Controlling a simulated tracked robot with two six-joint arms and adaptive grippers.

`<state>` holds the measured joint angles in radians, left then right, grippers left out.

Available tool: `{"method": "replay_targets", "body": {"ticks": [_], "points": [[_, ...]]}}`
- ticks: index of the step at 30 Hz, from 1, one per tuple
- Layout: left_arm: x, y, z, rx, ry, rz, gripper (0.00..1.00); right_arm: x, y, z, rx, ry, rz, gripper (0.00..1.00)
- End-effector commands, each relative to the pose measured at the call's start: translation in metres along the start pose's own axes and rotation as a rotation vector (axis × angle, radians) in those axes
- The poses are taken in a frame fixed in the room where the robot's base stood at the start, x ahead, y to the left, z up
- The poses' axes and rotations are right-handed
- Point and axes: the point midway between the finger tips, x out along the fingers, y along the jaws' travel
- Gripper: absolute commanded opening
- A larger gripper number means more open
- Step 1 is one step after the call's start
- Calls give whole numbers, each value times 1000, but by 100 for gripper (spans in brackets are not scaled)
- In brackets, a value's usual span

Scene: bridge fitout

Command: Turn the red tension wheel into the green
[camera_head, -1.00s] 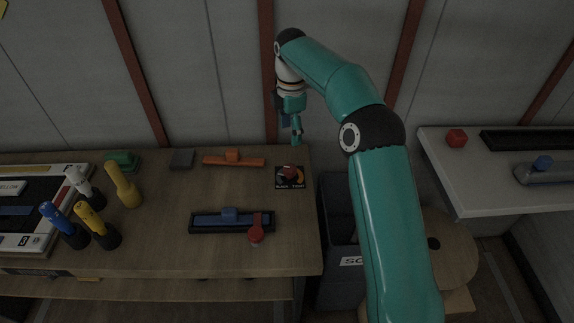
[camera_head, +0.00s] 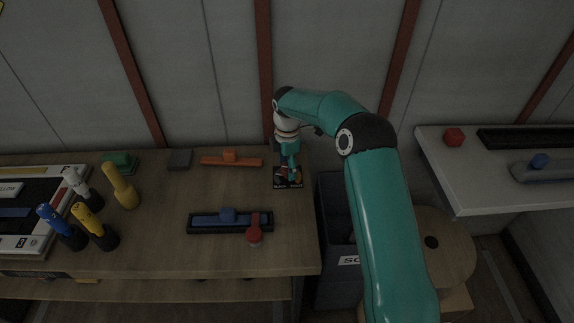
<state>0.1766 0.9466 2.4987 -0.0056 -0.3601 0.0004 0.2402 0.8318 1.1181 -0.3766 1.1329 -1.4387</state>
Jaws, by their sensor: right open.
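The red tension wheel's black dial plate (camera_head: 288,184) lies near the right end of the wooden bench, with lettering along its front edge. My right gripper (camera_head: 290,174) points down right over the plate and covers the red wheel and most of the coloured scale. Its jaws are open. I cannot tell whether the fingers touch the wheel or stand around it. A blue-topped black rail (camera_head: 205,222) with a red-handled lever (camera_head: 254,235) at its right end lies in front of the plate. My left gripper is not in view.
Several upright tools, one yellow (camera_head: 121,188), stand at the left. A grey bin (camera_head: 338,250) stands beside the bench. A white table (camera_head: 470,185) is at right.

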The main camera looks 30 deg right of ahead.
Motion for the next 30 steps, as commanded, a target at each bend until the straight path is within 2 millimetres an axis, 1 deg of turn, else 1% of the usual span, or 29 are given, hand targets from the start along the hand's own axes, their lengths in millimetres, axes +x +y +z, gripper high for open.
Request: {"method": "replay_targets", "body": {"ticks": [3,14,15,23,30], "points": [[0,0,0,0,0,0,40,0,0,0,0,0,0,68],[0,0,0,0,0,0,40,0,0,0,0,0,0,8],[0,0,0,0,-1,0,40,0,-1,-2,0,0,0,8],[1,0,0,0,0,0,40,0,1,-1,27,1,1,8],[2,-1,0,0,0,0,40,-1,1,-1,136,2,4,8]]}}
